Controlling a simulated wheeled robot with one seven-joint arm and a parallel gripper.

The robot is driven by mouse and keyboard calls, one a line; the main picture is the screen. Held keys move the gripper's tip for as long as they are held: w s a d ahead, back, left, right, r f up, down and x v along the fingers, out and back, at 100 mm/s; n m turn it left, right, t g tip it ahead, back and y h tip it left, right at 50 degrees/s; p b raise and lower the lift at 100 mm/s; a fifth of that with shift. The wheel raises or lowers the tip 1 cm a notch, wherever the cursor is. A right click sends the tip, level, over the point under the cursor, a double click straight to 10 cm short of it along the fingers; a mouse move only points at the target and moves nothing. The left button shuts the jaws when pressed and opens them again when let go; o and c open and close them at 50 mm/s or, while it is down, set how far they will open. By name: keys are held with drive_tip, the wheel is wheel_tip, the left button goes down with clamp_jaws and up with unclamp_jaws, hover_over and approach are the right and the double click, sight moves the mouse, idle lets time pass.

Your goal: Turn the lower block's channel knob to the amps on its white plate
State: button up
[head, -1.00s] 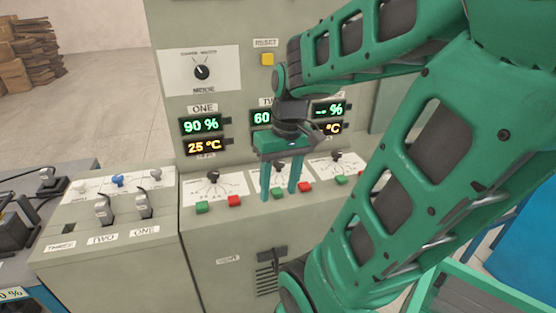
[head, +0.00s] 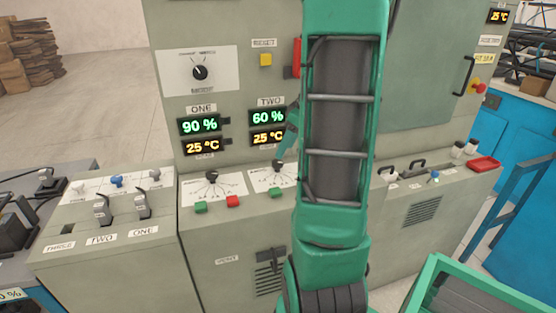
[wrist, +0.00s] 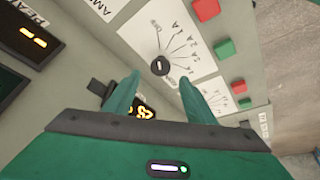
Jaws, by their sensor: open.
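In the wrist view a black round knob (wrist: 160,66) with a white pointer mark sits on a white plate (wrist: 188,22) with fanned lines and amp marks. My gripper (wrist: 160,82) is open and empty, its two green fingers apart just short of this knob and not around it. In the head view my arm hides most of the gripper; a green part shows left of the arm. Two channel knobs show there, under ONE (head: 211,177) and under TWO (head: 278,168). Which knob belongs to the lower block, I cannot tell.
Red (wrist: 206,9) and green (wrist: 224,49) buttons sit beside the plate. Displays ONE (head: 200,125) and TWO (head: 268,117) read 90 % and 60 %. A MODE-type dial (head: 200,72) and a yellow button (head: 265,59) are above. A lever console (head: 115,215) stands left.

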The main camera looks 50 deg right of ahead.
sight(278, 162)
drive_tip(key=shift+x, duration=3.2)
drive_tip(key=c, duration=1)
drive_tip(key=shift+s+d, duration=0.1)
drive_tip(key=shift+d, duration=0.05)
